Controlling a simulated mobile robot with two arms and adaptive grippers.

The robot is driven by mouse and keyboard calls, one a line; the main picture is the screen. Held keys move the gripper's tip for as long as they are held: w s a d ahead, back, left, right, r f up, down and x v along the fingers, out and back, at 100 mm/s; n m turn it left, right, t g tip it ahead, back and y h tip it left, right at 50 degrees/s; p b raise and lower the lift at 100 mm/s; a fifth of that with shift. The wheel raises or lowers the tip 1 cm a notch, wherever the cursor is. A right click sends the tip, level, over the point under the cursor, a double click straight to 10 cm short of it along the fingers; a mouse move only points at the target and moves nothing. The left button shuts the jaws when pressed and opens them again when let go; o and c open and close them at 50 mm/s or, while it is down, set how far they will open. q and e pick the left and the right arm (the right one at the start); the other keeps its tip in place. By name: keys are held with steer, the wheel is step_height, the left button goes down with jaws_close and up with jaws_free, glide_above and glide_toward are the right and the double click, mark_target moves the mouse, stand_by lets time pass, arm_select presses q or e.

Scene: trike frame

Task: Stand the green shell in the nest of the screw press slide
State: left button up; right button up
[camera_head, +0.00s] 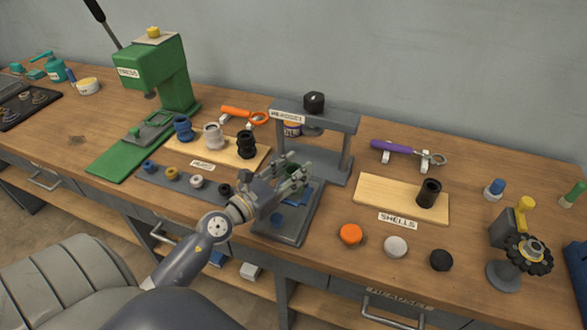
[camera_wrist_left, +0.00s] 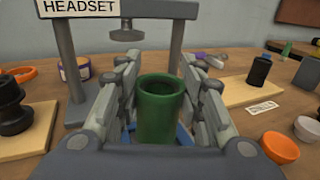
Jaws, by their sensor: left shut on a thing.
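The green shell (camera_wrist_left: 160,112) is an open-topped tube, upright between the fingers of my left gripper (camera_head: 292,180), which is shut on it. In the head view the fingers mostly hide it. The screw press (camera_head: 348,148) is a grey frame labelled HEADSET with a black knob on top. Its grey slide (camera_head: 283,238) is out in front of the frame, and my gripper is over it. Blue parts of the nest (camera_head: 303,196) show beside the fingers and behind the shell in the wrist view (camera_wrist_left: 184,136). I cannot tell whether the shell's bottom touches the nest. My right gripper is out of view.
A SHELLS board (camera_head: 385,198) with a black shell (camera_head: 429,193) lies to the right. Orange (camera_head: 350,234), white and black caps lie in front. A board with blue, white and black parts (camera_head: 246,144) and a green press (camera_head: 170,75) stand left.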

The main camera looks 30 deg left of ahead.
arm_select(q)
steer(key=shift+f+b, duration=0.85)
steer(key=shift+f, duration=0.05)
stand_by(0.3)
steer(key=o, duration=1.4)
steer(key=shift+s+f, duration=0.1)
steer(key=shift+s, duration=0.05)
steer(key=s, duration=0.4)
steer(key=s+a, duration=0.1)
steer(key=s, duration=0.2)
steer(key=s+a, duration=0.1)
steer(key=s, duration=0.3)
steer(key=shift+s, duration=0.3)
